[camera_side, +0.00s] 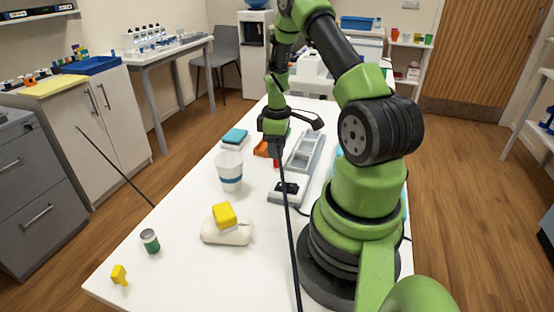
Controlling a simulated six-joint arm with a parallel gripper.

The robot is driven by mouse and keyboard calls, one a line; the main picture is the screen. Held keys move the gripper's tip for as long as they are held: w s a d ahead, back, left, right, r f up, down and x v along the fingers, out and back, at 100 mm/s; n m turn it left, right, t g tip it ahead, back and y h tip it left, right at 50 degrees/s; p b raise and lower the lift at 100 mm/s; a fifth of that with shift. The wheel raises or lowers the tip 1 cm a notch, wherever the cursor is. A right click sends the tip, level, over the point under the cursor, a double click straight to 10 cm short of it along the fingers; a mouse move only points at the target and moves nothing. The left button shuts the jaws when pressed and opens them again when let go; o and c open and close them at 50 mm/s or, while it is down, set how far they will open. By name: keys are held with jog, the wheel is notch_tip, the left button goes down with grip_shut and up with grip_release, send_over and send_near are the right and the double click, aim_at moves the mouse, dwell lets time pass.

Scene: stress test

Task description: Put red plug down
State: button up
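My gripper (277,150) points down over the middle of the white table. A small red piece, the red plug (277,163), shows right at its fingertips, and the fingers look shut on it. Most of the plug is hidden by the fingers and a thin dark pole in front. Whether the plug touches anything below is not clear. A grey box with a black top (288,190) sits just below and in front of the gripper. A long grey tray with compartments (304,150) lies to the right.
An orange object (262,149) is left of the gripper. A white cup with a blue band (230,172), a teal-topped block (235,136), a yellow block on a pale lump (225,215), a can (150,241) and a yellow piece (119,275) stand leftward. The front table is mostly clear.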

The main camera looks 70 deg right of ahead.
jog(key=c, duration=0.4)
